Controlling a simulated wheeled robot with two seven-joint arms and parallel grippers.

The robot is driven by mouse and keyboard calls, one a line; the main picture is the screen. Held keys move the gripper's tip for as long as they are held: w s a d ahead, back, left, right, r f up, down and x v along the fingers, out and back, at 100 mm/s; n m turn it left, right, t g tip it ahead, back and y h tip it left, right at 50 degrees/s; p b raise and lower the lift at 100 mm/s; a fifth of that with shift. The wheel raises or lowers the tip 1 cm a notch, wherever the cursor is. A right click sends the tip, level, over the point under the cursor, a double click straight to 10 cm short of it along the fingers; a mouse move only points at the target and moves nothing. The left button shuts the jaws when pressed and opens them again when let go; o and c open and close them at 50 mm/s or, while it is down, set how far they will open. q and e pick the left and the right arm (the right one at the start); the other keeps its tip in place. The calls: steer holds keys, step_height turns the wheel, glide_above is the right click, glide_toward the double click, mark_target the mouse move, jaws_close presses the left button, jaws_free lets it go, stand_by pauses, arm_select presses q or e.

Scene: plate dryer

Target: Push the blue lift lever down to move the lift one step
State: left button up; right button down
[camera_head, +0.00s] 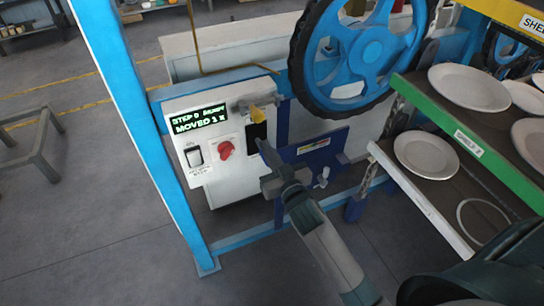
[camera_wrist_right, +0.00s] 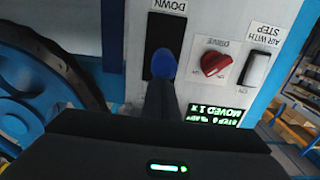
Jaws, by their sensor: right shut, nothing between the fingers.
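The blue lift lever's round knob (camera_wrist_right: 164,64) shows in the right wrist view in front of a black slot, by an upside-down "DOWN" label (camera_wrist_right: 168,5). My right gripper (camera_wrist_right: 162,88) is shut and empty, its tips at the knob; I cannot tell whether they touch. In the head view my right gripper (camera_head: 263,146) reaches up from below to the slot (camera_head: 257,133) on the white control panel (camera_head: 215,170); the knob is not clear there. The panel display (camera_head: 199,119) reads "STEP 0" and "MOVED 1 X". My left gripper is not in view.
A red knob (camera_head: 225,150) and a rocker switch (camera_head: 194,156) sit left of the slot. A large blue wheel (camera_head: 372,52) with a black rim stands above right. A rack with white plates (camera_head: 427,155) is at the right. A blue post (camera_head: 135,130) stands left.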

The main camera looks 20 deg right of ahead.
steer(key=shift+w+f, duration=0.1)
steer(key=shift+f, duration=0.15)
stand_by(0.3)
